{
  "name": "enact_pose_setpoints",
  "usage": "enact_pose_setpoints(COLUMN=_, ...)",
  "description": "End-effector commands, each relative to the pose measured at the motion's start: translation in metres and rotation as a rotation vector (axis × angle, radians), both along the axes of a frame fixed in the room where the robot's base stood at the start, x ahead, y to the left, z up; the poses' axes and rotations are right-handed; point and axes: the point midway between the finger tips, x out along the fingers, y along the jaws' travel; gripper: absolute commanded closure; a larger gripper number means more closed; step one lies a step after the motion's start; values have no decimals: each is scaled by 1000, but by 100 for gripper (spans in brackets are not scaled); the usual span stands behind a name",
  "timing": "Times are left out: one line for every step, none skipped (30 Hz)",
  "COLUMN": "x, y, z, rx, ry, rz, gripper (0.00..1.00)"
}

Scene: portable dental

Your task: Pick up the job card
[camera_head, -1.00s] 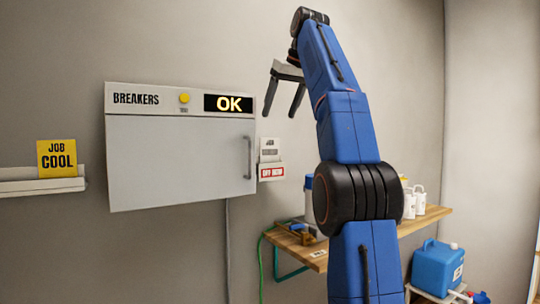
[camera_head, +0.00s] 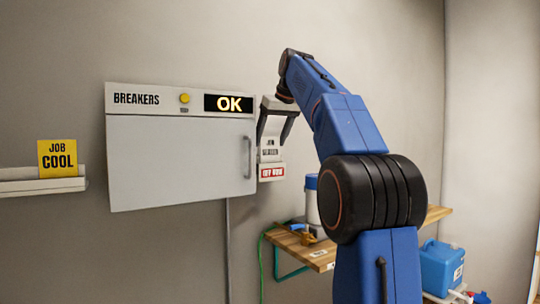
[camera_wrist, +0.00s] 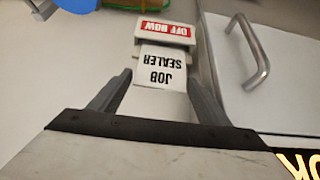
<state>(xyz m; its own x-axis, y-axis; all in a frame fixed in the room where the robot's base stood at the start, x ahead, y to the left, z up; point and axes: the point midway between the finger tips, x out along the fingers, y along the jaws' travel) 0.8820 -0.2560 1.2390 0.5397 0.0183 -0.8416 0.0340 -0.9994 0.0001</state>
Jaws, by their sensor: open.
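In the head view the card (camera_head: 269,151) shows just right of the breaker box, above the holder's red label (camera_head: 272,172). My gripper (camera_head: 273,141) is open, pointing down over the card. In the wrist view its fingers (camera_wrist: 158,78) lie either side of the card's top end, apart from it.
The breaker box (camera_head: 180,155), with a handle (camera_head: 247,157) and an "OK" display (camera_head: 228,104), is close to the left of my gripper. A wooden bench (camera_head: 310,254) stands below, with a blue-topped canister (camera_head: 311,200). A blue jug (camera_head: 441,268) is at lower right.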

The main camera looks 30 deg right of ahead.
Motion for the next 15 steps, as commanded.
enact_pose_setpoints(x=4, y=1, z=-6, rx=1, ry=1, rz=1, gripper=30)
enact_pose_setpoints(x=7, y=1, z=-10, rx=1, ry=2, rz=1, gripper=30)
enact_pose_setpoints(x=10, y=1, z=-15, rx=2, ry=3, rz=1, gripper=30)
enact_pose_setpoints(x=12, y=2, z=-18, rx=0, ry=1, rz=1, gripper=30)
enact_pose_setpoints(x=15, y=2, z=-21, rx=1, ry=1, rz=2, gripper=30)
enact_pose_setpoints(x=17, y=2, z=-25, rx=1, ry=2, rz=2, gripper=30)
enact_pose_setpoints(x=19, y=2, z=-28, rx=1, ry=1, rz=2, gripper=30)
enact_pose_setpoints(x=21, y=2, z=-30, rx=0, ry=0, rz=1, gripper=30)
enact_pose_setpoints(x=22, y=2, z=-33, rx=0, ry=0, rz=1, gripper=30)
enact_pose_setpoints(x=23, y=2, z=-34, rx=1, ry=1, rz=1, gripper=30)
enact_pose_setpoints(x=24, y=2, z=-35, rx=1, ry=1, rz=1, gripper=30)
enact_pose_setpoints(x=24, y=2, z=-36, rx=1, ry=0, rz=1, gripper=30)
enact_pose_setpoints(x=24, y=2, z=-36, rx=1, ry=0, rz=1, gripper=30)
enact_pose_setpoints(x=24, y=2, z=-36, rx=1, ry=0, rz=1, gripper=30)
enact_pose_setpoints(x=24, y=2, z=-36, rx=1, ry=0, rz=1, gripper=30)
